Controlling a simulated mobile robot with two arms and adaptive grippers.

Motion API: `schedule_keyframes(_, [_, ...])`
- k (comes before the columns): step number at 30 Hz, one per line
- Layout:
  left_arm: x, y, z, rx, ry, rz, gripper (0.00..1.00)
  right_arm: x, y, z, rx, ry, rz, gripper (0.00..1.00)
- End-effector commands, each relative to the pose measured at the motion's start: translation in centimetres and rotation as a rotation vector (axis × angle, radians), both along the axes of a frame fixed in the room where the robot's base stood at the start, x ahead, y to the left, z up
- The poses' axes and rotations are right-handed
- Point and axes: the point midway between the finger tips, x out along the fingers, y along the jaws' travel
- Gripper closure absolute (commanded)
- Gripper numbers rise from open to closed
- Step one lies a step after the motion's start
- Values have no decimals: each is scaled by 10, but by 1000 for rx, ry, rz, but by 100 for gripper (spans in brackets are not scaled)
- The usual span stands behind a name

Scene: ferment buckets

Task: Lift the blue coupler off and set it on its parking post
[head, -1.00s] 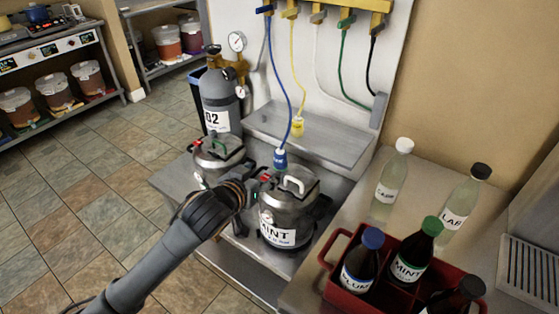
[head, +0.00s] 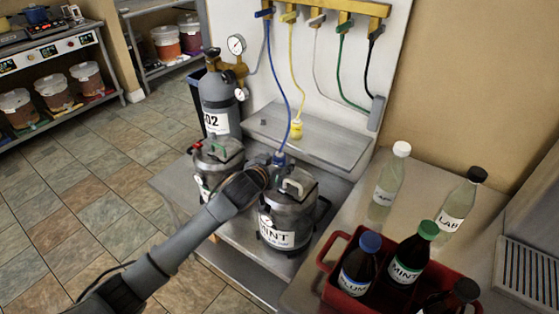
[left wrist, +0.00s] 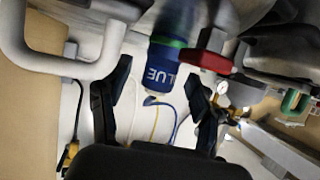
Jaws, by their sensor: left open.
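The blue coupler (head: 279,158) is on top of the steel keg labelled MINT (head: 281,238), with a blue hose rising from it. My left gripper (head: 267,173) is beside the coupler, above the keg's top, and hides part of it. In the left wrist view the coupler (left wrist: 168,66), lettered in white, lies between the two spread fingers of my open left gripper (left wrist: 158,82), with gaps at the sides. A small dark stub (head: 263,122) is on the grey shelf (head: 330,147); I cannot tell if it is the parking post. My right gripper is not in view.
The keg's grey handle (left wrist: 95,65) and a red lever (left wrist: 207,60) are close to the fingers. A yellow coupler (head: 296,130) stands on the shelf. A second keg (head: 218,160) is at left. A red crate of bottles (head: 327,268) is at right.

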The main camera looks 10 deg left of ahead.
Motion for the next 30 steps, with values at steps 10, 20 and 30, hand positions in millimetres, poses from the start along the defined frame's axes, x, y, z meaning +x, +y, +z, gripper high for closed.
schedule_keyframes(10, [16, -3, -8, 0, 0, -1, 37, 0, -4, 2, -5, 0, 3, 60])
schedule_keyframes(20, [16, -3, -7, 0, 0, -1, 82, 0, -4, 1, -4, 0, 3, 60])
schedule_keyframes(30, [16, -3, -6, -1, -1, -1, 100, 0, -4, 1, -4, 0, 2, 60])
